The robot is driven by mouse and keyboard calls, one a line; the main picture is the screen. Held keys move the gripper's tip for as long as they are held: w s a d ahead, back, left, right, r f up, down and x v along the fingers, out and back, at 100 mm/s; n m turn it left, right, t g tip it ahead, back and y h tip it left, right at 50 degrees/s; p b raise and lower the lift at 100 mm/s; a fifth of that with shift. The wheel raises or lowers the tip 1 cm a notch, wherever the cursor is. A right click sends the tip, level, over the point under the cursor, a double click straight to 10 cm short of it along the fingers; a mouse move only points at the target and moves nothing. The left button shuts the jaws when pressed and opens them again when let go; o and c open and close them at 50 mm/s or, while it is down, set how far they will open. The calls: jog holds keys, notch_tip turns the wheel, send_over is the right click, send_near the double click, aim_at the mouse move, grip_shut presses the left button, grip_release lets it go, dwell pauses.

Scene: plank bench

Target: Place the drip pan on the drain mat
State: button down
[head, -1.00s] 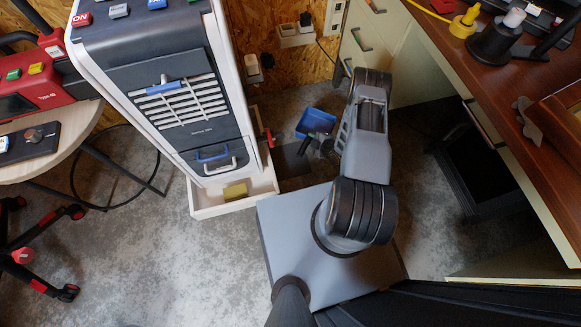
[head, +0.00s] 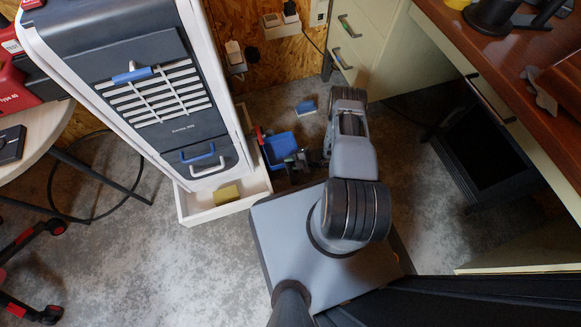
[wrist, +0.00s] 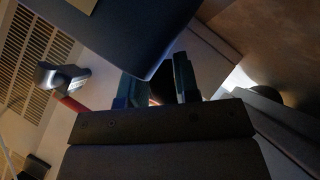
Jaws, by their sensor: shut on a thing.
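The drip pan (head: 280,147) is a small blue open tray. In the head view it is at my gripper (head: 298,158), just right of the machine's white base. My gripper is shut on it and holds it. In the wrist view a large dark blue body, apparently the pan (wrist: 135,35), is at the fingers (wrist: 158,85) and hides much behind it. A dark brown flat patch (head: 283,184) on the floor below the pan may be the drain mat; the pan and my arm cover part of it. I cannot tell whether the pan touches it.
The grey-white machine (head: 155,95) stands left, with a white open tray (head: 232,207) holding a yellow block (head: 226,194). A small blue object (head: 306,107) lies on the floor behind the pan. A desk (head: 480,50) stands right. Floor behind my arm is fairly clear.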

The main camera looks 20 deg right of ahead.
jog(key=shift+f+b, duration=1)
jog(key=shift+f, duration=0.9)
jog(key=c, duration=0.8)
grip_release()
jog(key=shift+f, duration=0.1)
